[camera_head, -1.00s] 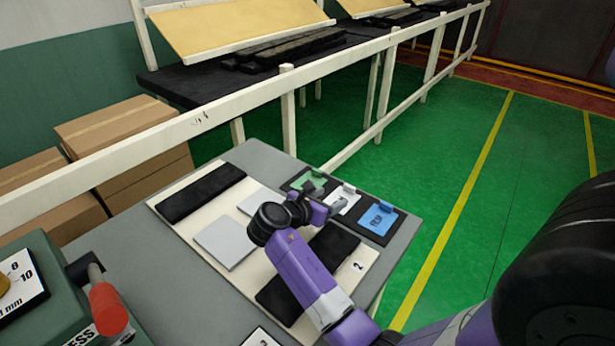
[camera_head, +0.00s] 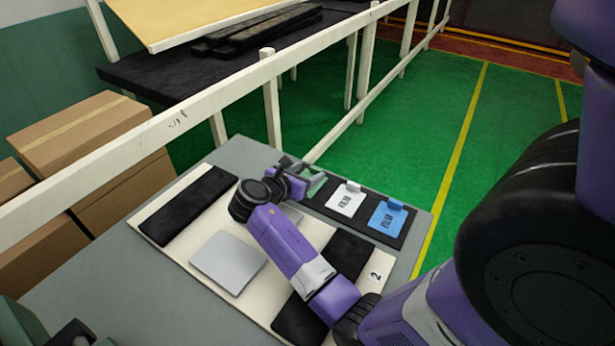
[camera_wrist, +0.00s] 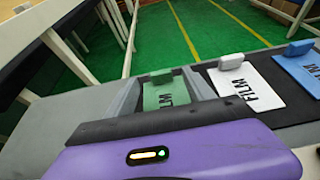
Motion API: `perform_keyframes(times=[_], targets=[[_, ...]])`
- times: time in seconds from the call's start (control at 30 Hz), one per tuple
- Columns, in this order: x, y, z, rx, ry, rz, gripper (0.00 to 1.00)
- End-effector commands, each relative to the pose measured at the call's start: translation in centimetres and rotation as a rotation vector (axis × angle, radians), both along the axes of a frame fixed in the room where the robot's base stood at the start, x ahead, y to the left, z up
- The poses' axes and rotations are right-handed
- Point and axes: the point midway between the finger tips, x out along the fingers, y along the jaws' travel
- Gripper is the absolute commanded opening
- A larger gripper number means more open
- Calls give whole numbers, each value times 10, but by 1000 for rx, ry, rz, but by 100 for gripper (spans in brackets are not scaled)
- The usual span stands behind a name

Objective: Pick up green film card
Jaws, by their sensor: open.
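The green film card (camera_head: 315,185) lies at the left end of a black holder strip on the grey table, partly hidden by my gripper in the head view. In the wrist view the green card (camera_wrist: 166,91) shows between my gripper's fingers, with its lettering and a raised green tab at its far edge. My gripper (camera_head: 300,171) is open, with one finger on each side of the card (camera_wrist: 166,88). I cannot tell whether the fingers touch it.
A white film card (camera_head: 345,200) and a blue film card (camera_head: 387,217) lie to the right on the black strip (camera_head: 366,223). A cream board (camera_head: 180,245) with black pads and a grey plate (camera_head: 228,262) covers the table's middle. A white rail (camera_head: 270,100) runs behind the table.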

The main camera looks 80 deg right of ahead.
Motion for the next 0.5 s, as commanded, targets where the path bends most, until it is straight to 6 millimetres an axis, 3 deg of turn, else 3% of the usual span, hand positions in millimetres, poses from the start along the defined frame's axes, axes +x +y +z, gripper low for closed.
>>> perform_keyframes(times=[0.5], targets=[[-17,-51,-24,0,0,-1,62]])
